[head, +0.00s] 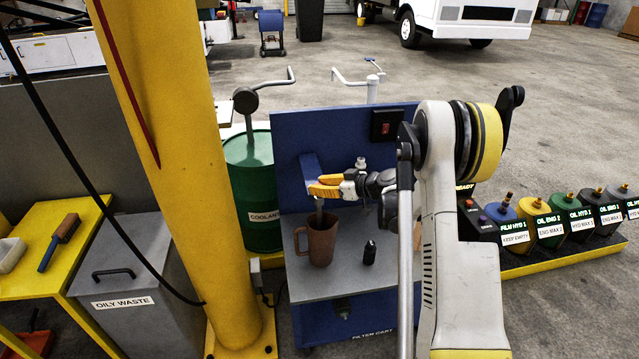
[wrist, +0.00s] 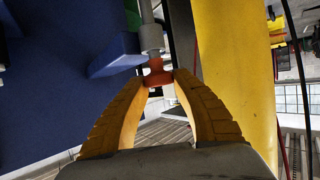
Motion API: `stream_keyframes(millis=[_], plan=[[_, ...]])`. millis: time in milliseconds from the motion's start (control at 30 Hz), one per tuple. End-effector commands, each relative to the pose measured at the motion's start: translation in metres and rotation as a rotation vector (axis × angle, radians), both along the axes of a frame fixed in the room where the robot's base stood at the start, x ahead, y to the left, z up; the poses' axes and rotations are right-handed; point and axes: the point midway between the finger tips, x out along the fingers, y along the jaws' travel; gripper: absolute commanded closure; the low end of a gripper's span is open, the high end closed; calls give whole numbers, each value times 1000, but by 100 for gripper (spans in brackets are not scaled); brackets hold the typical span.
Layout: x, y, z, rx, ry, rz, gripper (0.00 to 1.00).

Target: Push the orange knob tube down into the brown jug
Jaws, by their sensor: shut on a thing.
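The brown jug (head: 322,246) stands upright on the grey top of the blue cart, its handle to the left. My gripper (head: 318,188) is above the jug, its yellow fingers pointing left. In the wrist view my gripper (wrist: 159,76) is shut on the orange knob (wrist: 157,78) of the tube. A grey shaft and collar (wrist: 151,38) show beyond the knob there. In the head view a thin grey length of tube (head: 319,207) hangs below the fingers to the jug's mouth. How deep it reaches inside is hidden. The jug is not visible in the wrist view.
A blue bracket (head: 310,170) juts from the cart's back panel (head: 290,135), close to the fingers. A small dark bottle (head: 369,253) stands right of the jug. A green coolant drum (head: 250,180) and a yellow post (head: 175,150) are to the left.

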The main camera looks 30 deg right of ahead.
Motion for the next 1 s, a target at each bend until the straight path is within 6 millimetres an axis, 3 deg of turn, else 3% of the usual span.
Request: stream_keyframes(millis=[200, 233, 300, 667, 1000], plan=[[0, 0, 0, 0, 0, 0, 100], [0, 0, 0, -1, 0, 0, 62], [0, 0, 0, -1, 0, 0, 46], [-4, -3, 2, 0, 0, -1, 46], [-58, -33, 28, 0, 0, -3, 46]])
